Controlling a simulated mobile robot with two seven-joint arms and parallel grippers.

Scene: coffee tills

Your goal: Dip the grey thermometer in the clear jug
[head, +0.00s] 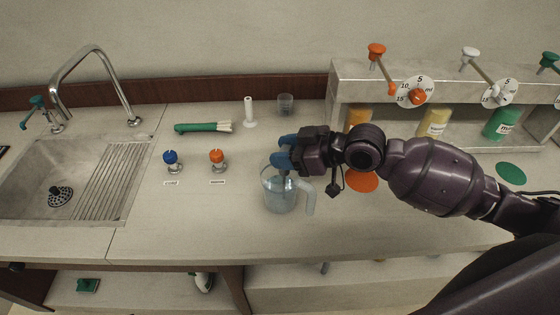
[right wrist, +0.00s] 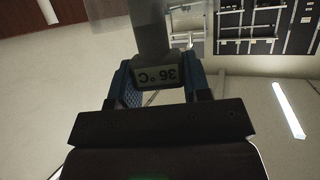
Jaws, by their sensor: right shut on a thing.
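My right gripper (head: 280,151) has blue fingertips and is directly above the clear jug (head: 280,202), at the jug's rim. In the right wrist view its fingers (right wrist: 160,84) are shut on the grey thermometer (right wrist: 152,34), whose display reads 36 °C upside down. In the head view, the fingers largely hide the thermometer; a dark part shows below them at the jug's mouth. I cannot tell how deep its tip is. The jug stands upright on the counter, handle to the right. My left gripper is in neither view.
A sink (head: 60,180) with a tap is at the left. Blue (head: 171,156) and orange (head: 217,156) knobs stand left of the jug. A green-handled brush (head: 200,127), white upright piece (head: 249,112) and small clear cup (head: 285,104) are behind. Dispensers line the right back.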

